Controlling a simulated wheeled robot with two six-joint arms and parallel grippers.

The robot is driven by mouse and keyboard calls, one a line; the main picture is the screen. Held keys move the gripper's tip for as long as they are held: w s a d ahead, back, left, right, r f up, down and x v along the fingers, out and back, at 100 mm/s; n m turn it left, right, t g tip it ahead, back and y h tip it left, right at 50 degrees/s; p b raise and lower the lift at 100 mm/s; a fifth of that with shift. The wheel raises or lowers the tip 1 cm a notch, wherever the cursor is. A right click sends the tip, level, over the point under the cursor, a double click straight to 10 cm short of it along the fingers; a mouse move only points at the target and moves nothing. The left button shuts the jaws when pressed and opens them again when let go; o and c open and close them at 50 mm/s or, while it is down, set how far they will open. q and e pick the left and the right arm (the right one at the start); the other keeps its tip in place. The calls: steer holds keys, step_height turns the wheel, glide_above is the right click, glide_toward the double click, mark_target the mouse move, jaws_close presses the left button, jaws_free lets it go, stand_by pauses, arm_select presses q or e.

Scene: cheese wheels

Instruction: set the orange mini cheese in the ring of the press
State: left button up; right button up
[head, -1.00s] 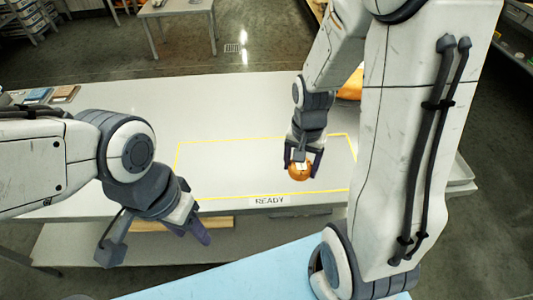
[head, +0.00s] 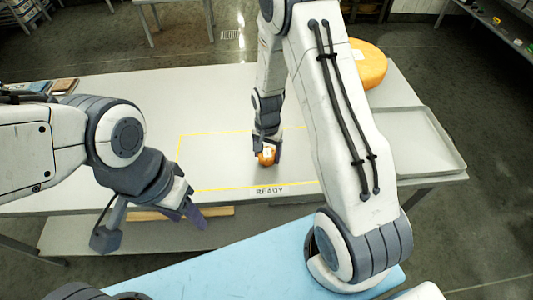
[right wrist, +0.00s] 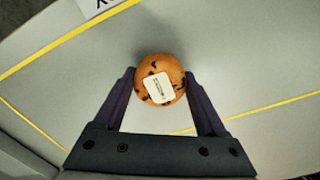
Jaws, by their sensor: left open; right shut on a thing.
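The orange mini cheese (head: 267,156) is a small ball with a white label. In the right wrist view the cheese (right wrist: 160,98) shows dark specks and sits between the two fingertips. My right gripper (head: 267,150) is shut on it, over the yellow-outlined area of the table. I cannot tell how high it is held. My left gripper (head: 190,210) is open and empty at the table's front edge, left of the cheese. I see no press or ring in either view.
A yellow outline (head: 179,160) with a READY label (head: 270,191) marks the pale table (head: 130,85). A large orange cheese wheel (head: 370,65) lies at the back right, partly behind my right arm. A grey tray (head: 425,140) lies at the right. The outlined area looks otherwise clear.

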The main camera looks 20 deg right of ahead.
steer(key=shift+f, duration=0.55)
steer(key=shift+f, duration=0.2)
steer(key=o, duration=1.4)
